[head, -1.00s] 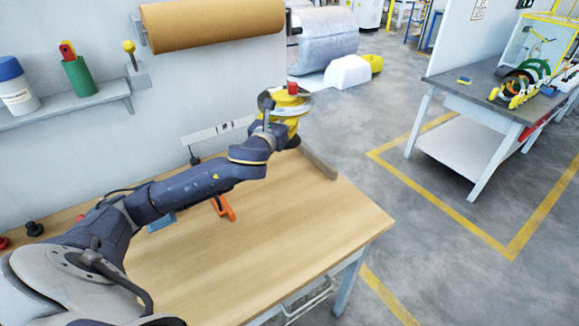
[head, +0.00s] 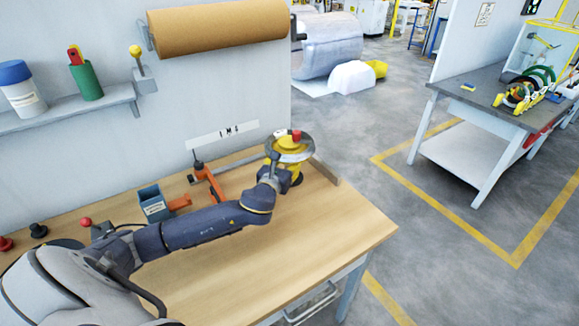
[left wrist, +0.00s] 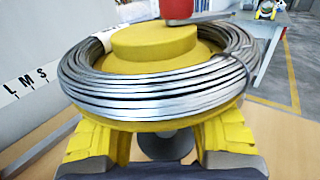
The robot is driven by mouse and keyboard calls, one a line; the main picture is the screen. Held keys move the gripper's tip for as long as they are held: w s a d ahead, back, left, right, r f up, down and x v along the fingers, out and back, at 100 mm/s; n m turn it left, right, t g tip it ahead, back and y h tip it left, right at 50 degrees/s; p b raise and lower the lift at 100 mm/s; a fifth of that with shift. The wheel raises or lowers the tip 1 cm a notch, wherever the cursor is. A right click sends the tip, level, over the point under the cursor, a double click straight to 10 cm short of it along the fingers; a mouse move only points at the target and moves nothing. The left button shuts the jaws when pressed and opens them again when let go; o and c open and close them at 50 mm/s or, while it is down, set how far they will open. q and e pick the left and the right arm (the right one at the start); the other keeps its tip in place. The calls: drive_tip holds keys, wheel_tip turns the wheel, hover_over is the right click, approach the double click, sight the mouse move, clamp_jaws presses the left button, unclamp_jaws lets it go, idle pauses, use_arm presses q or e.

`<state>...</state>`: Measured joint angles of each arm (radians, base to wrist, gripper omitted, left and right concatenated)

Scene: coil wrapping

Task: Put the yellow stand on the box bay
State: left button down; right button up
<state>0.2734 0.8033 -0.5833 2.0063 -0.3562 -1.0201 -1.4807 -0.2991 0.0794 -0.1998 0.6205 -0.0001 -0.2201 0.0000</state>
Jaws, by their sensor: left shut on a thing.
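The yellow stand (head: 292,172) is at the far right end of the wooden bench, with a ring of silver wire coil (head: 290,149) around its top. My left gripper (head: 277,172) is shut on it. In the left wrist view the stand's round yellow hub (left wrist: 150,42) pokes up through the coil (left wrist: 150,95), and my yellow fingers (left wrist: 165,142) grip below it. I cannot tell whether the stand touches the bench. I cannot make out the box bay for certain. My right gripper is not in view.
A blue-grey box (head: 152,204) and an orange tool (head: 208,183) stand along the bench's back. An L M S strip (head: 222,134) is on the wall. A brown paper roll (head: 218,30) hangs above. The bench's front right (head: 320,235) is clear.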

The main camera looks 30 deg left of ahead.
use_arm(q)
drive_tip(key=shift+f, duration=1.95)
drive_tip(key=shift+f, duration=0.1)
drive_tip(key=c, duration=1.1)
unclamp_jaws()
drive_tip(key=shift+f, duration=0.15)
drive_tip(key=s, duration=0.4)
drive_tip(key=s+d, duration=0.1)
drive_tip(key=s, duration=0.7)
drive_tip(key=shift+d, duration=0.4)
drive_tip(key=shift+w, duration=0.1)
